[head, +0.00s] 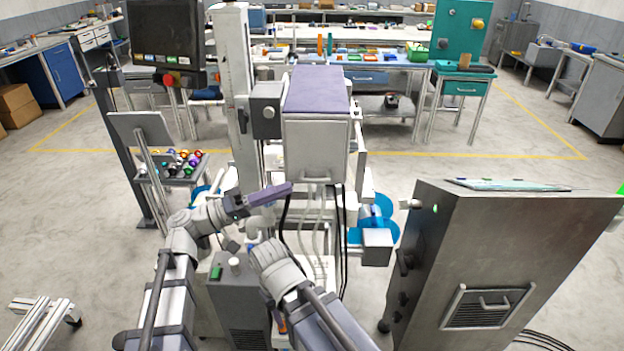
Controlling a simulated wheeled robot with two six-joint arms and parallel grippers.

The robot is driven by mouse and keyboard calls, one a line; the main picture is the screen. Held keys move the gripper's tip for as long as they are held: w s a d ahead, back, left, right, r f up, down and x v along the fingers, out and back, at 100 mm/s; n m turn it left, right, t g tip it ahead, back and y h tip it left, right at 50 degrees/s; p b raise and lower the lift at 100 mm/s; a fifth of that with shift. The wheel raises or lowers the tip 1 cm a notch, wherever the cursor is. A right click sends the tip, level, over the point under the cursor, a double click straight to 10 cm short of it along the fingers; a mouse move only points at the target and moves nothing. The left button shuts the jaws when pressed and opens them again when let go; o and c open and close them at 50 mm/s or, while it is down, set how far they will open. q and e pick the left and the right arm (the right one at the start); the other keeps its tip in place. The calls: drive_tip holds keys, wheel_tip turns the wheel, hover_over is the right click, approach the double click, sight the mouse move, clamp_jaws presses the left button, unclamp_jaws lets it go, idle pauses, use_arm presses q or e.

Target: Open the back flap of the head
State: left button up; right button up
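The head is a light grey box with a purple-grey top (318,88), mounted on a white column in the middle of the head view. The flap (315,150) is the flat panel facing me. It lies closed against the box, with a small handle (317,179) along its lower edge. My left gripper (283,190) is below and left of the handle, apart from it, with its purple fingers pointing right. The fingers are seen side-on, so their gap is hidden. My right arm comes in at the bottom centre; its gripper cannot be made out.
Black and pale cables (338,225) hang below the head. A metal cabinet (475,265) stands at the right. Workbenches line the back. Open floor lies between.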

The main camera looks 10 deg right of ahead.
sight(312, 179)
use_arm(q)
drive_tip(key=p+x, duration=0.1)
drive_tip(key=x, duration=0.6)
drive_tip(key=shift+d+p, duration=0.3)
drive_tip(key=shift+d, duration=0.05)
clamp_jaws()
idle(1.1)
